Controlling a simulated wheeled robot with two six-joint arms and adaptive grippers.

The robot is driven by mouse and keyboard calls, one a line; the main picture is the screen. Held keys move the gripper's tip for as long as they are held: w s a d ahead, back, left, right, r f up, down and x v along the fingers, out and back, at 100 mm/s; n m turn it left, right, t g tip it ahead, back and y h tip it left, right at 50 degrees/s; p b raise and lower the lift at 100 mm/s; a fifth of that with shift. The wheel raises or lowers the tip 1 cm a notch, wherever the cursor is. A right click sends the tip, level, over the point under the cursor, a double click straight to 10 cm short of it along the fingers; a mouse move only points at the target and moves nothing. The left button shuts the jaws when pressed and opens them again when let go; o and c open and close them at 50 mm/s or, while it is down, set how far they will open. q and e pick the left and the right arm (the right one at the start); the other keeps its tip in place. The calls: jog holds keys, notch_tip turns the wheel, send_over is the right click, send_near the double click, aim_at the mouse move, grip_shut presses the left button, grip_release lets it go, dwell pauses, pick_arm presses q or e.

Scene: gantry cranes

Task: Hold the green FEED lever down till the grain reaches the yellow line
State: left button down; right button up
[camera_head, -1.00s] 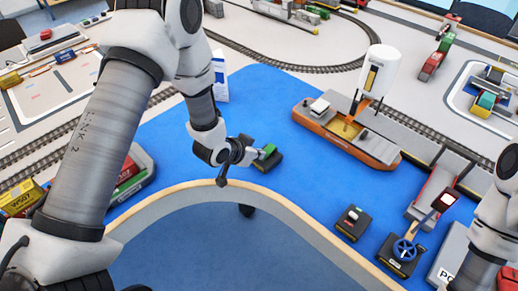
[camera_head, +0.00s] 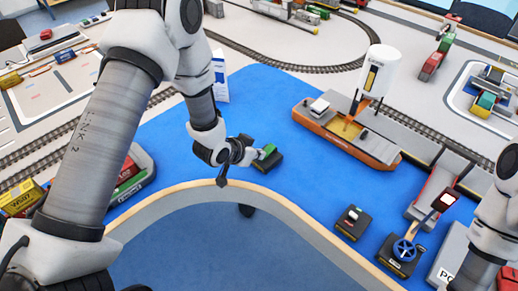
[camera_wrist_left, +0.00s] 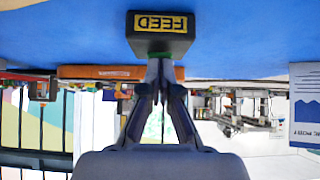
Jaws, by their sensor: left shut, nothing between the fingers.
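The green FEED lever (camera_head: 268,149) shows on top of its small dark box (camera_head: 267,162) on the blue mat. My left gripper (camera_head: 256,154) is shut and empty, with its fingertips right at the lever; whether they touch it I cannot tell. I cannot make out the yellow line. My right gripper is out of view.
A small dark box (camera_head: 352,222) with a red button and a blue handwheel (camera_head: 403,249) stand to the right on the mat. The wooden table edge (camera_head: 213,185) curves in front. A white and blue card (camera_head: 220,78) stands behind my left arm.

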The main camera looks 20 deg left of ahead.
pick_arm(q)
jog(key=shift+r, duration=0.15)
dwell(0.4)
jog(key=shift+r+p, duration=0.65)
jog(key=shift+r, duration=0.05)
jog(key=shift+r, duration=0.15)
jog(key=w+r+p+v, duration=0.1)
jog(key=v, duration=1.1)
jog(key=shift+d+r+p, duration=0.25)
jog(key=shift+r+p, duration=0.15)
jog(key=shift+r, duration=0.2)
jog(key=shift+w, duration=0.2)
